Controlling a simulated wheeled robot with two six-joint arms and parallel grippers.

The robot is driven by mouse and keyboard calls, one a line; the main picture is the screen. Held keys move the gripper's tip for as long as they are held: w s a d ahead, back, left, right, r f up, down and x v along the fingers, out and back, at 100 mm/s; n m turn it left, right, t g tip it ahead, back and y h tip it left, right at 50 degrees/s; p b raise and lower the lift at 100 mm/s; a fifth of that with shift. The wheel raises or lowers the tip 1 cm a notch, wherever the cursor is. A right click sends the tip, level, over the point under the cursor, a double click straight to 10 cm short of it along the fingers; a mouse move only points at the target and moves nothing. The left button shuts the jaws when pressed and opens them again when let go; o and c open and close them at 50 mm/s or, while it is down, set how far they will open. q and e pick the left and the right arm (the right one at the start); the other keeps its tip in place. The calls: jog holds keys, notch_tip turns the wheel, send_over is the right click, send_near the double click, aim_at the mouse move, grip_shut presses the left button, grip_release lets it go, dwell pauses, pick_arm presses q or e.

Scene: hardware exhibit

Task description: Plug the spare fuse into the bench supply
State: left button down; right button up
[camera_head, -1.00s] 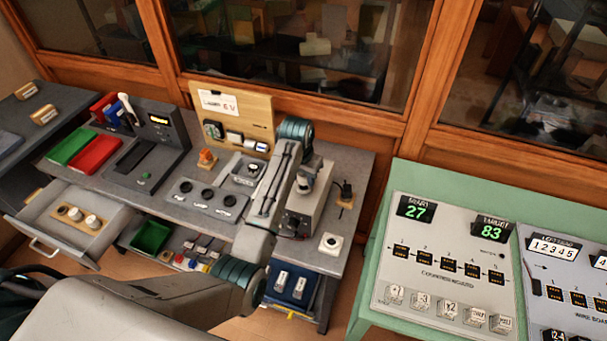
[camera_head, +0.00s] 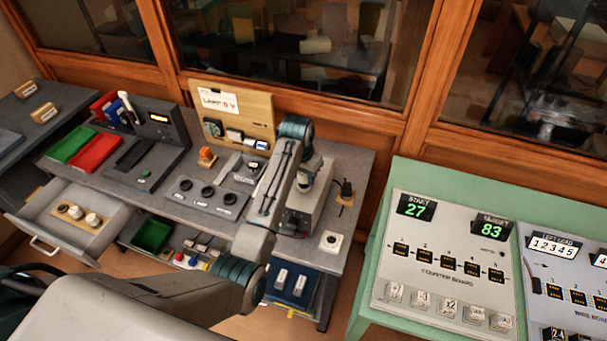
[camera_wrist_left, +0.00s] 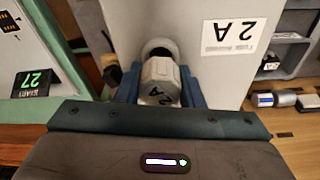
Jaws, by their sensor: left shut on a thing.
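The spare fuse (camera_wrist_left: 160,82), a pale faceted cap marked "2 A", sits between the blue fingers of my left gripper (camera_wrist_left: 160,90) in the left wrist view. The gripper is shut on it. The cap's far end meets a pale round socket (camera_wrist_left: 159,48) on the face of the bench supply (camera_wrist_left: 215,65), which carries a "2 A" label. I cannot tell how deep the fuse sits. In the head view the bench supply (camera_head: 318,208) is a light box on the grey bench, partly behind my left arm. My right gripper is not in view.
An open drawer (camera_head: 42,211) at the left holds a wooden block with several round caps. A panel with dark knobs (camera_head: 207,193) and a wooden lamp board (camera_head: 238,101) share the bench. A green counter table (camera_head: 432,175) stands to the right.

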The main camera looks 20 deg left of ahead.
pick_arm(q)
jog(key=shift+f, duration=0.1)
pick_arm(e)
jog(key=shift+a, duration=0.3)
pick_arm(q)
jog(key=shift+f, duration=0.4)
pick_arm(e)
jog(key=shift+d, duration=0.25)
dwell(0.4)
pick_arm(q)
jog(key=shift+s+f, duration=0.15)
jog(key=shift+f, duration=0.2)
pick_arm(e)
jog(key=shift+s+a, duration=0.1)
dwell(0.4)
pick_arm(q)
jog(key=c, duration=0.9)
grip_release()
jog(key=shift+f, duration=0.1)
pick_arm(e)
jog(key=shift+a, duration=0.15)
pick_arm(q)
jog(key=o, duration=0.5)
jog(key=shift+r, duration=0.2)
